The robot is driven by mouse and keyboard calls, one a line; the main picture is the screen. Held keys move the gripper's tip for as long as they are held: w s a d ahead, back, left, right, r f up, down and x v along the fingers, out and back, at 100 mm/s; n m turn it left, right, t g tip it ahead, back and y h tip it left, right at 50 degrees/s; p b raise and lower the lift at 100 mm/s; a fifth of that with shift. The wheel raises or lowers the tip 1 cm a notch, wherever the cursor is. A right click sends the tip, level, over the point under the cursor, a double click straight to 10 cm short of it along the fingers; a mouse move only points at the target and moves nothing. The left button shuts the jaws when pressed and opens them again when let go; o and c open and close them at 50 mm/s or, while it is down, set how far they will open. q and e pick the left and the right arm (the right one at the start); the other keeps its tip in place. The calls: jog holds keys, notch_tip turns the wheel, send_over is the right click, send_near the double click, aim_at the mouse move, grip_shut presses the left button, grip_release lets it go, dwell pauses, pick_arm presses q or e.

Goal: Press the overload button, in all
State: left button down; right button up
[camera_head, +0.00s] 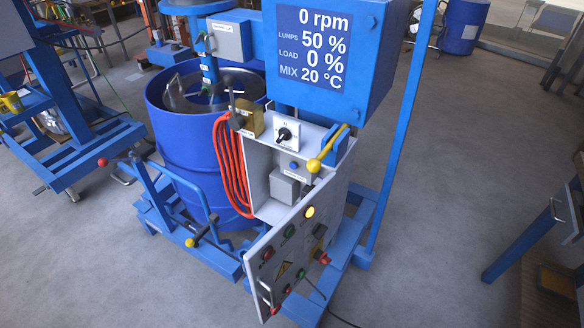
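A blue disperser mixer stands in the middle, with its display (318,48) reading 0 rpm, lumps 50 %, load 0 %, mix 20 °C. Below it is a pale grey electrical box (262,160). A black rotary switch (285,134) is above the button. I cannot tell from the lettering which button is the overload button. Neither of my grippers is in view.
A tilted control panel (280,262) carries several buttons and a lit yellow lamp (309,212). Orange hose (229,165) hangs in front of the blue drum (180,150).

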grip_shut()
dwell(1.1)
